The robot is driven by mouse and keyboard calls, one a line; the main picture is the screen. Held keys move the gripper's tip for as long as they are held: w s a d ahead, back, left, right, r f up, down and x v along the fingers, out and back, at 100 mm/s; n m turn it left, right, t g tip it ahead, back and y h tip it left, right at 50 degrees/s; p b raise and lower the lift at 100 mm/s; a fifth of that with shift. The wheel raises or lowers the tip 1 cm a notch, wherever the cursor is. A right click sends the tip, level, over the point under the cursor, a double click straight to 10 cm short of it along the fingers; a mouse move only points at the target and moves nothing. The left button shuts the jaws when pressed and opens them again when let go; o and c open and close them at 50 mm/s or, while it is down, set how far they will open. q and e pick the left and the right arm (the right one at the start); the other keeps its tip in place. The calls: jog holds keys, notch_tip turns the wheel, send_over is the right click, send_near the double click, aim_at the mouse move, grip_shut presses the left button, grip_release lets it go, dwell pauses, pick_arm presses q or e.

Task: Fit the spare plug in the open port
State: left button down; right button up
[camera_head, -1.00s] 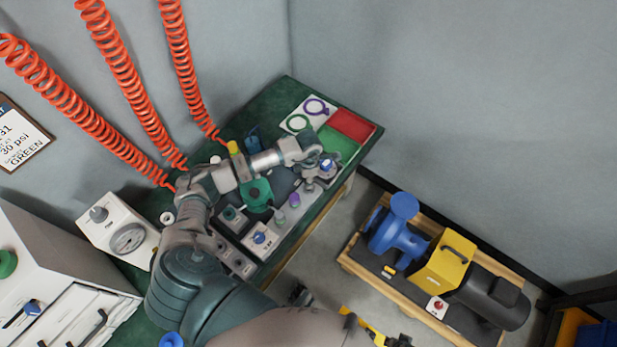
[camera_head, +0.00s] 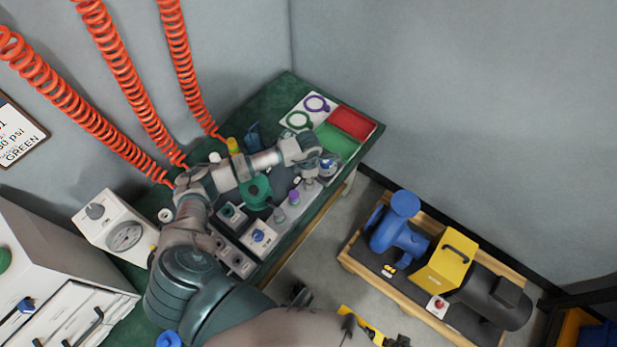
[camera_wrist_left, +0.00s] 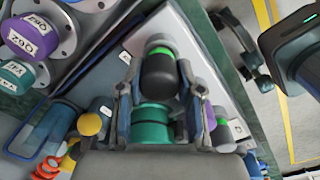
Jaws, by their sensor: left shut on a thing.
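My left gripper (camera_head: 310,180) is over the far right end of a grey strip on the green bench. In the left wrist view its fingers (camera_wrist_left: 158,90) are shut around a plug (camera_wrist_left: 158,76) with a black body, a bright green band and a grey end. A teal section with a dark band lies below it in that view. The gripper hides what is under the held plug, and I cannot make out an open port.
Red and green trays (camera_head: 350,121) and a white board with ring outlines (camera_head: 292,125) lie at the bench's far end. Labelled purple and teal cylinders (camera_wrist_left: 33,37) on grey flanges show in the wrist view. A pump cart (camera_head: 352,258) stands on the floor to the right.

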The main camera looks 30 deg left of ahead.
pick_arm(q)
jog(key=c, duration=0.7)
grip_release()
notch_tip(320, 180, up, 12)
jog(key=shift+s+f, duration=0.1)
jog(key=shift+d+f, duration=0.1)
